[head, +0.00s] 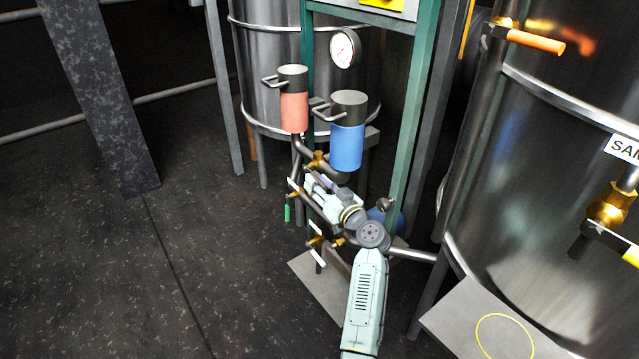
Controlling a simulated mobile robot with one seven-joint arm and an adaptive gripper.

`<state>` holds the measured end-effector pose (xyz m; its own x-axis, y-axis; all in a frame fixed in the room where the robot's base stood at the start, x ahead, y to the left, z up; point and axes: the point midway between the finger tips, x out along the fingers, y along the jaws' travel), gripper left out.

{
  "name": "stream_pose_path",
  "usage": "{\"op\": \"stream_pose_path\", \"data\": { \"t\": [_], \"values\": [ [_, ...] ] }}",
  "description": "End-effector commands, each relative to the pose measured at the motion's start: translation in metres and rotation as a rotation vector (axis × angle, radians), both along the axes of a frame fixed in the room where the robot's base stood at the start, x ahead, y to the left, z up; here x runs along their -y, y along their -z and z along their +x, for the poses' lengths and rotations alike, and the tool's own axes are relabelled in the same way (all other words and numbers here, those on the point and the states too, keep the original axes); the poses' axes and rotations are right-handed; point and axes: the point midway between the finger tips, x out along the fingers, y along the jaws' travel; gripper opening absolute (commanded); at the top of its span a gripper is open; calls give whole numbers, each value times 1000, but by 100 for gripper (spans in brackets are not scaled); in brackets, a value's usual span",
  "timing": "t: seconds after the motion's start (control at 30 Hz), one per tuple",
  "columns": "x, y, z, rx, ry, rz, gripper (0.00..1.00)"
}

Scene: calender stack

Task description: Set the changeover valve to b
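A brass valve body (318,160) sits on the pipework under a red canister (294,112) and a blue canister (346,146). It may be the changeover valve, but I can read no a or b mark and cannot make out its lever position. My arm reaches in from the bottom, and my gripper (314,184) is just below this brass body, at the pipes. The gripper's fingers are small and partly lost against the pipework. I cannot tell whether they touch or hold anything.
Small valves with a green handle (287,213) and white handles (316,257) are left of my arm. A green frame post (411,130) stands right of it. A steel tank (560,190) fills the right, with an orange-handled valve (535,41). The dark floor at left is open.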

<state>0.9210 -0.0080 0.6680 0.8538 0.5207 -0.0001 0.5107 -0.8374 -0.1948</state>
Motion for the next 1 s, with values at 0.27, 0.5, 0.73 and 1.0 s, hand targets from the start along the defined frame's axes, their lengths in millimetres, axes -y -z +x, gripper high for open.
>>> {"op": "stream_pose_path", "data": {
  "t": [0.27,0.5,0.73,1.0],
  "values": [
    [0,0,0,0,-1,0,26],
    [0,0,0,0,-1,0,10],
    [0,0,-1,0,-1,0,0],
    [0,0,-1,0,-1,0,0]
  ]
}}
